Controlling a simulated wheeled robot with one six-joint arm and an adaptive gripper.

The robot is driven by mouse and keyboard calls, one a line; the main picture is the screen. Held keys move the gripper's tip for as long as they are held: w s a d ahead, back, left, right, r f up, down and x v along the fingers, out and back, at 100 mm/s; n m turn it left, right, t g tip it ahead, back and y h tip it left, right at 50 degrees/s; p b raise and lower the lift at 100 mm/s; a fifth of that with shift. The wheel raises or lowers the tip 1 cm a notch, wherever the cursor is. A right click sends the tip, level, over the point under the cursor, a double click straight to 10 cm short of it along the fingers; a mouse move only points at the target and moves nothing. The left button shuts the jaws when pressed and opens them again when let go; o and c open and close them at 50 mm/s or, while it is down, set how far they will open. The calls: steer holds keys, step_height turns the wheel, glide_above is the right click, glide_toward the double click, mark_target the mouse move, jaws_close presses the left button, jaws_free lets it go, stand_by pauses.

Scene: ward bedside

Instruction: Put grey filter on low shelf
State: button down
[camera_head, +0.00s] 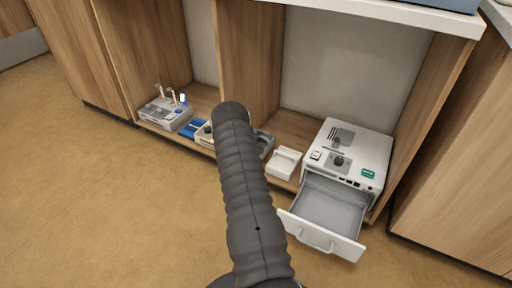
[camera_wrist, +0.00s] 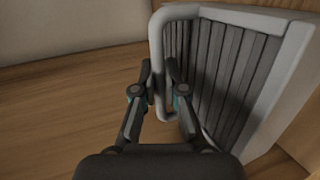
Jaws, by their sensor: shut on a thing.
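The grey filter (camera_wrist: 222,75) has a pale frame, dark pleats and a loop handle. In the wrist view it fills the upper right. My gripper (camera_wrist: 160,80) is shut on the upright bar of the handle, with a finger on each side. The filter is close to a wooden surface; whether it touches the wood is unclear. In the head view my dark arm hides the gripper, and a grey thing partly behind the arm may be the filter. The low shelf (camera_head: 288,126) is the wooden bottom board of the open cabinet.
A white machine (camera_head: 354,150) stands at the shelf's right, its drawer (camera_head: 326,215) pulled out over the floor. A small white handled block (camera_head: 284,163) is left of it. A device (camera_head: 164,113) and a blue item (camera_head: 194,128) lie at left. Cabinet walls bound the shelf.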

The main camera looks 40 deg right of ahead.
steer(key=shift+f, duration=2.4)
steer(key=c, duration=1.2)
jaws_free()
steer(key=shift+f+b, duration=0.1)
steer(key=shift+b, duration=0.2)
steer(key=shift+c, duration=0.2)
steer(key=p+v, duration=0.1)
steer(key=v, duration=1.1)
